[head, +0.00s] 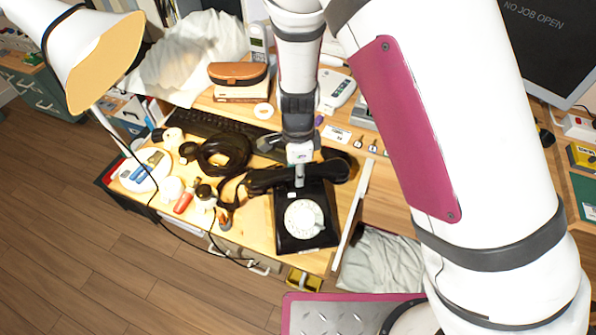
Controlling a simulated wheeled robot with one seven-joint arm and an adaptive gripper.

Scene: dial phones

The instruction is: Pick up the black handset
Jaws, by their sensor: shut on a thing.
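A black dial phone (291,233) with a white round dial (304,218) sits near the front edge of the wooden desk. The black handset (267,181) lies across the back of the phone, over its cradle area. My gripper (299,180) points down at the middle of the handset and is shut on it. My wrist hides part of the handset and what is behind it. I cannot tell whether the handset touches the cradle.
A coiled black cord (222,152) and several small items crowd the desk left of the phone. A keyboard (205,126) and a brown case (238,74) lie behind. A lamp (88,60) leans in at the upper left. A monitor (553,45) stands at the upper right.

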